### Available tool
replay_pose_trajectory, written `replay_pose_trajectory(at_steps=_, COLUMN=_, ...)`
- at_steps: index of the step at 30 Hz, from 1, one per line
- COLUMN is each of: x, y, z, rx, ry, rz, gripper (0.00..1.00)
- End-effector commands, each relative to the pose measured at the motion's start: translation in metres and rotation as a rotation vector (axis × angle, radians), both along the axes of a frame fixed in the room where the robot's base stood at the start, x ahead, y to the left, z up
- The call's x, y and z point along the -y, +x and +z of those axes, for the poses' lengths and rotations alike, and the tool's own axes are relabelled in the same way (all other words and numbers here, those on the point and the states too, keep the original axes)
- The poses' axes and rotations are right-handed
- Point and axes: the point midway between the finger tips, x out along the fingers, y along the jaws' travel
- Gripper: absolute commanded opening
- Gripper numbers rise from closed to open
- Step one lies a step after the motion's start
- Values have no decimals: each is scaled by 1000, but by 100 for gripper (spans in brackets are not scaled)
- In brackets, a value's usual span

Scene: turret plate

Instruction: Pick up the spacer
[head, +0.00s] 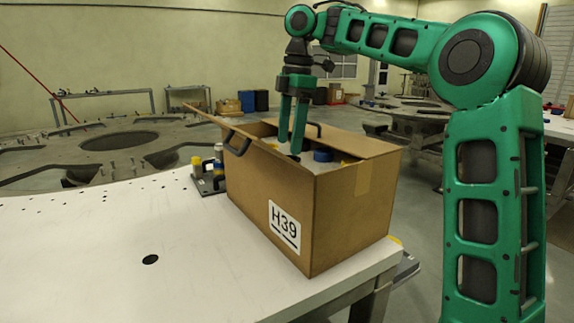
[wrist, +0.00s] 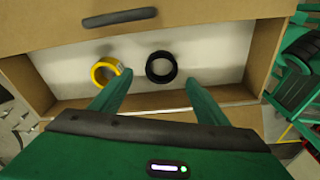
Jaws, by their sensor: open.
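Inside the open cardboard box (head: 345,205), the wrist view shows a black ring (wrist: 150,68) and a yellow ring (wrist: 96,70) lying apart on the pale bottom. I cannot tell for sure which one is the spacer. The head view shows a blue round piece (head: 322,155) in the box, partly hidden by the walls. My gripper (head: 292,142) points down into the box with its fingers apart and empty. In the wrist view, the black ring appears between the fingertips (wrist: 156,78) and a little beyond them; the yellow ring is by the left fingertip.
The box walls and raised flaps surround my fingers, and a dark handle (wrist: 118,17) sits on one flap. The box stands on a white table (head: 110,245), near its right edge. A small fixture (head: 210,170) stands left of the box. The table's front left is mostly clear.

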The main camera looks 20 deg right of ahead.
Motion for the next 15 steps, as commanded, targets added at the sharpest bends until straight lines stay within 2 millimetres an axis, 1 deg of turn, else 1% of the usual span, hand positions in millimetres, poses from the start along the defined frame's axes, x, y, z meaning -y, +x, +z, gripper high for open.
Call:
replay_pose_trajectory(at_steps=9, x=1, y=0, z=-27, rx=-1, ry=0, rz=1, gripper=69)
replay_pose_trajectory(at_steps=15, x=-1, y=0, z=-40, rx=-2, ry=0, rz=2, gripper=69)
